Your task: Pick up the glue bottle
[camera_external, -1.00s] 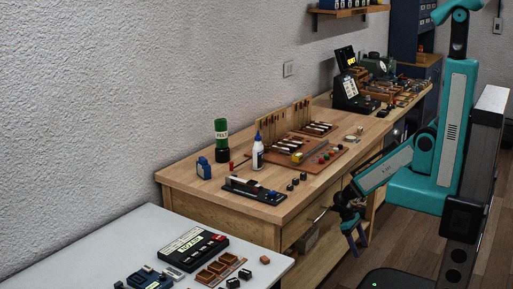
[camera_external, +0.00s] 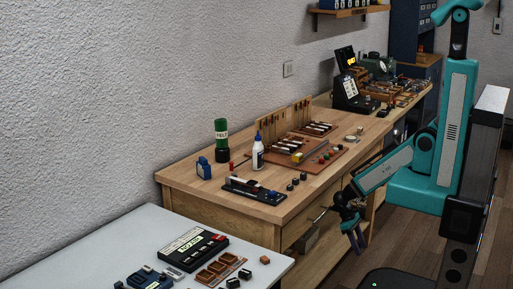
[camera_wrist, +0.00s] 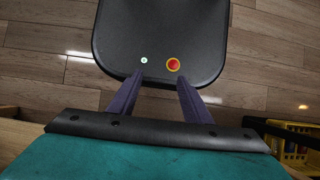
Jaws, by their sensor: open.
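The glue bottle (camera_external: 258,154) is white with a blue tip and a dark label. It stands upright on the wooden workbench (camera_external: 291,207), near its middle, in the external view. My gripper (camera_external: 358,243) hangs low in front of the bench's drawer side, below the bench top and well to the right of the bottle. In the wrist view my gripper (camera_wrist: 154,86) has its two purple fingers apart with nothing between them, over my dark base and the floor. The bottle does not show in the wrist view.
A green felt container (camera_external: 221,142) and a small blue item (camera_external: 204,168) stand left of the bottle. A black tool tray (camera_external: 252,190) lies in front of it. A wooden board (camera_external: 317,156) with parts is to the right. A grey table (camera_external: 80,245) is nearer the camera.

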